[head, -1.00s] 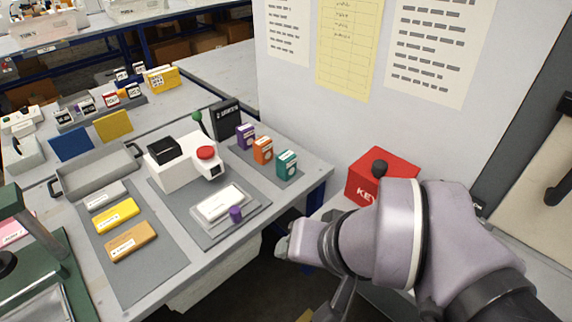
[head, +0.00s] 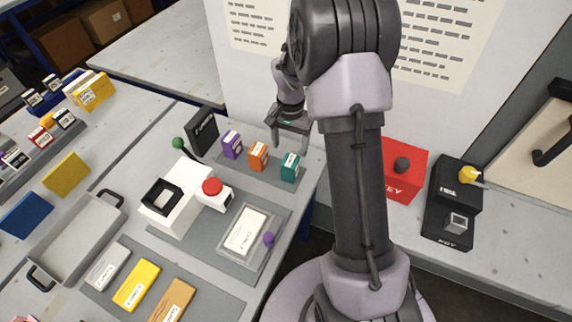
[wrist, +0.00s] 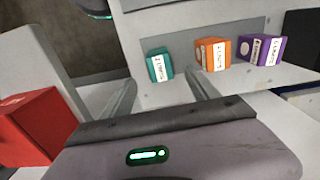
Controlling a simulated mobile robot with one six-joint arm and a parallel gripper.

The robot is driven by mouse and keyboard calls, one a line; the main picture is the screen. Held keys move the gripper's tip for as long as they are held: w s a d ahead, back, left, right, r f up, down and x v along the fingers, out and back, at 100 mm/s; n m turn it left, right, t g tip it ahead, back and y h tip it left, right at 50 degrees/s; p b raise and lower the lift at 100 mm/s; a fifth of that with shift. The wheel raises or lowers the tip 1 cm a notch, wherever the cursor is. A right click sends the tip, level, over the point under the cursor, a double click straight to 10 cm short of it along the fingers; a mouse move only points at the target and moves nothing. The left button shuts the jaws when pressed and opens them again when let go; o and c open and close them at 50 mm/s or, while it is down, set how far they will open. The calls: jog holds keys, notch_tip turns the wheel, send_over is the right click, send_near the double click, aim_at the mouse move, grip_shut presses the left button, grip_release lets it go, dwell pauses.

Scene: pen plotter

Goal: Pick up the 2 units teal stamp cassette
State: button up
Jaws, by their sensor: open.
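The teal stamp cassette (head: 290,167) stands upright at the right end of a row of three on a grey mat (head: 262,177), nearest the bench's right edge. Its white label shows. In the wrist view the teal cassette (wrist: 160,66) lies ahead between the two finger lines. My gripper (head: 290,143) is open and empty, pointing down just behind and above the teal cassette, with no visible contact. The wrist view shows its two fingers (wrist: 162,88) apart, with the cassette beyond their tips.
The orange cassette (head: 258,155) stands beside the teal one, then the purple cassette (head: 232,144). A white stamping machine (head: 175,208) stands left. A wall panel with papers rises behind the row. A red box (head: 403,171) stands to the right, past the bench edge.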

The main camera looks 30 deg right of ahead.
aim_at(290, 160)
jog(key=f+b, duration=0.1)
jog(key=f, duration=0.3)
jog(key=f+b, duration=0.2)
jog(key=f, duration=0.3)
jog(key=shift+w+d+f, duration=0.1)
jog(key=shift+d+f, duration=0.1)
jog(key=shift+f, duration=0.1)
jog(key=shift+r, duration=0.15)
jog(key=c, duration=1.5)
